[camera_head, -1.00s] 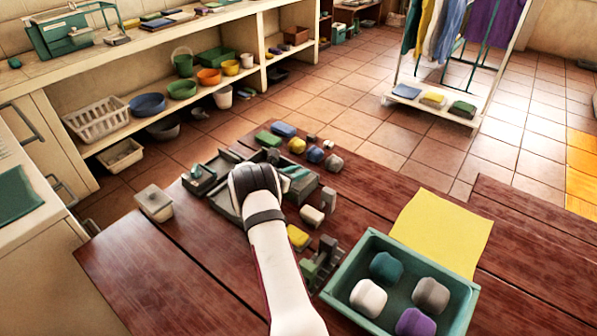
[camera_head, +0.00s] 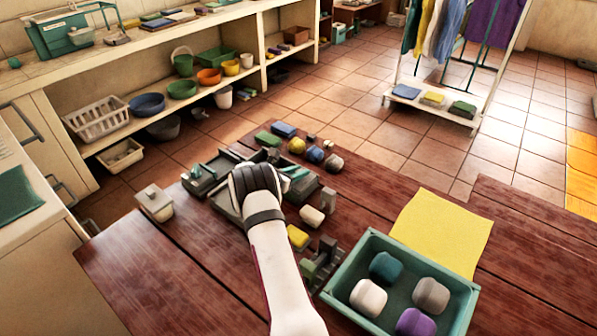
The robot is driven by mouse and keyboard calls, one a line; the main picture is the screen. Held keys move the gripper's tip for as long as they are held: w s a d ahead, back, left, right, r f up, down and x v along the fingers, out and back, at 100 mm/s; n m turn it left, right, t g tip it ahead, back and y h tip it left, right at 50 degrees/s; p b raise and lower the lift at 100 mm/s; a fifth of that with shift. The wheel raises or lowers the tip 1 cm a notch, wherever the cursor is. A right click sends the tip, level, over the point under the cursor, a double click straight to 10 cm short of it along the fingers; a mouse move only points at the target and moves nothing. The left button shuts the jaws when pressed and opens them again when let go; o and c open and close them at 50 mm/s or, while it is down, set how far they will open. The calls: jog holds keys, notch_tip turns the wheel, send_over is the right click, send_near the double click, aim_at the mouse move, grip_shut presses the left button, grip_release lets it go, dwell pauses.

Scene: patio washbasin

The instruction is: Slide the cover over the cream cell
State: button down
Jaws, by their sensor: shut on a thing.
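A low grey tray (camera_head: 225,207) with raised walls stands on the wooden table, largely hidden behind my arm. My gripper (camera_head: 256,180) is over the middle of this tray, seen from behind, with its fingertips hidden by the wrist. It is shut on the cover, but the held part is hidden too. Teal pieces show at the tray's right side (camera_head: 292,174). I cannot make out the cream cell; it may be behind my gripper.
A small cream lidded box (camera_head: 155,203) stands left of the tray. Coloured balls and blocks (camera_head: 297,146) lie behind it. A cream block (camera_head: 312,216) and yellow block (camera_head: 298,237) lie to the right. A teal bin (camera_head: 345,262) holds several rounded pieces, beside a yellow cloth (camera_head: 443,235).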

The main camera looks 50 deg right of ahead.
jog(key=w, duration=0.7)
jog(key=shift+w, duration=0.4)
jog(key=c, duration=0.7)
grip_release()
jog(key=v, duration=1.5)
jog(key=shift+a+r, duration=0.1)
jog(key=shift+a, duration=0.3)
